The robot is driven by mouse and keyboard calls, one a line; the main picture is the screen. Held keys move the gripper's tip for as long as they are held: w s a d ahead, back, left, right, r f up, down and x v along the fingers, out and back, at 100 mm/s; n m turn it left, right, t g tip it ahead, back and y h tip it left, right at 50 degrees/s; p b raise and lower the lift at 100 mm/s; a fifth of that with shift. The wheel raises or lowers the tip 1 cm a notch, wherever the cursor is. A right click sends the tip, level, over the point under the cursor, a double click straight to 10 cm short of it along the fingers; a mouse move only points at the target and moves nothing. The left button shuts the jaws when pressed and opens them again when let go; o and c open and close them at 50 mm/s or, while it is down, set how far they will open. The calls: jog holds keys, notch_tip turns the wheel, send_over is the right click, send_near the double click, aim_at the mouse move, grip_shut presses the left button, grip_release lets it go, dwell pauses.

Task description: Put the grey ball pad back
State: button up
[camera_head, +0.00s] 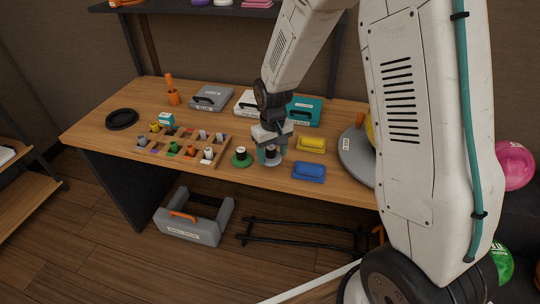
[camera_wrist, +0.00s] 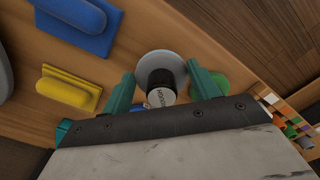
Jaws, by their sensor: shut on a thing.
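The grey ball pad (camera_wrist: 160,58) is a pale grey disc with a black, white-topped knob. My gripper (camera_head: 270,152) is shut on its knob, with a teal finger on either side, as the wrist view (camera_wrist: 161,90) shows. In the head view the grey pad (camera_head: 270,161) shows below the fingers, at the front of the wooden workbench (camera_head: 80,131). I cannot tell whether it touches the bench. A similar green pad (camera_head: 241,159) with a black knob stands just left of it.
A tray (camera_head: 222,154) of small coloured bottles lies to the left, and a black ring (camera_head: 122,119) beyond it. Cases (camera_head: 212,98) stand behind.

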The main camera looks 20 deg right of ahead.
jog(key=shift+s+f, duration=0.35)
jog(key=shift+f, duration=0.9)
jog(key=shift+f, duration=0.15)
jog(key=o, duration=0.9)
